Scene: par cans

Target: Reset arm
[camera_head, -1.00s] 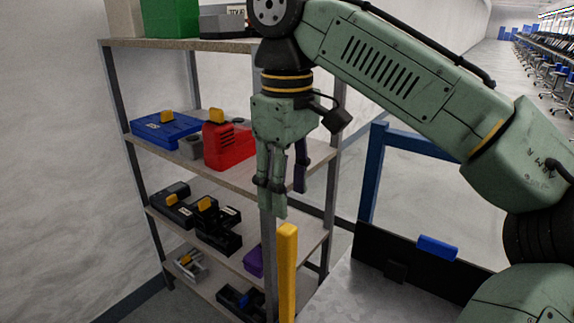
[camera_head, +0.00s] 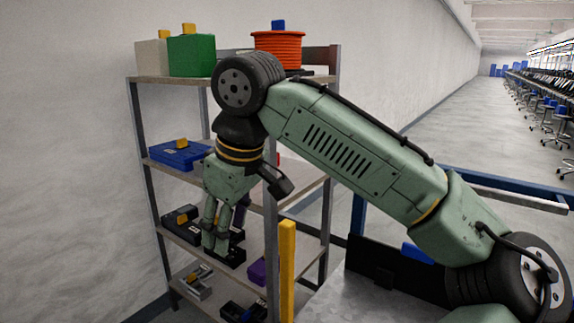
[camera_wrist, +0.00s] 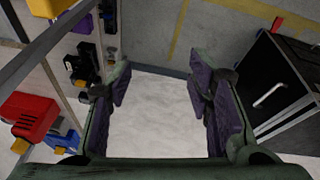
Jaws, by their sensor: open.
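My gripper (camera_head: 226,232) hangs fingers-down in front of the shelf rack in the head view, overlapping the lower shelves in the picture. In the wrist view its two purple-padded fingers (camera_wrist: 165,95) stand wide apart with only pale floor between them. It is open and empty. My green arm crosses the middle of the head view and hides part of the rack.
The metal rack (camera_head: 144,130) holds a green box (camera_head: 191,56), an orange spool (camera_head: 278,50) and a blue case (camera_head: 178,156). A yellow post (camera_head: 287,270) stands by it. A red case (camera_wrist: 28,118) and a dark cabinet (camera_wrist: 268,85) flank clear floor in the wrist view.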

